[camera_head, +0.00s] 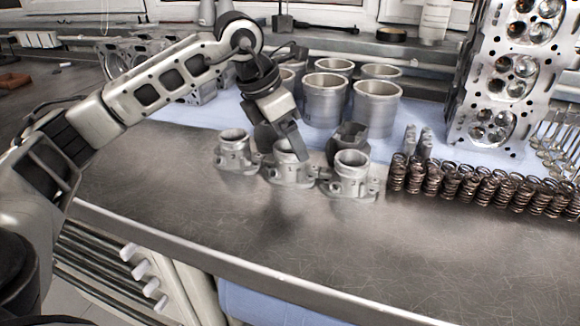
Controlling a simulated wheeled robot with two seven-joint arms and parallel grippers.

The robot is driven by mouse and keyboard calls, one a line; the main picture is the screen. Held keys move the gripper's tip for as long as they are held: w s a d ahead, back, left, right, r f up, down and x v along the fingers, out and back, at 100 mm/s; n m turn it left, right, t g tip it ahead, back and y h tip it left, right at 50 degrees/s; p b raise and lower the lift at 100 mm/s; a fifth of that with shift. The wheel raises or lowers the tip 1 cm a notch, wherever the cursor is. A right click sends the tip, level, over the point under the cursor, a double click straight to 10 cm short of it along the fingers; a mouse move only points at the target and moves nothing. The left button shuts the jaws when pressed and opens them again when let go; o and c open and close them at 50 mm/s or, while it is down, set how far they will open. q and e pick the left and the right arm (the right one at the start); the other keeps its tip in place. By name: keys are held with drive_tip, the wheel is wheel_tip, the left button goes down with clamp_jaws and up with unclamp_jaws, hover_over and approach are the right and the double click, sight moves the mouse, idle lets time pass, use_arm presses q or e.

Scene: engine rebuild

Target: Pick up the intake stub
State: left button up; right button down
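Three grey metal intake stubs stand upright in a row on the metal bench: a left one (236,155), a middle one (287,174) and a right one (350,182). Each has a round open mouth and a flanged base. My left arm comes in from the left, and its gripper (292,150) points down at the middle stub. Its fingertips overlap that stub's rim in the picture. I cannot tell whether they touch it, or how far apart the fingers are. My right gripper is not in view.
Several metal cylinder sleeves (325,103) stand behind the stubs on a blue cloth (203,119). Dark blocks (347,138) sit just behind the stubs. The bench front (240,225) is clear.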

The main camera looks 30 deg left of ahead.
sight(294, 156)
use_arm(q)
drive_tip(key=x, duration=0.5)
drive_tip(key=shift+s+a+f, duration=0.15)
drive_tip(key=shift+s+f, duration=0.1)
drive_tip(key=shift+c, duration=0.3)
drive_tip(key=c, duration=1)
drive_tip(key=shift+r, duration=0.1)
drive_tip(key=shift+c, duration=1.1)
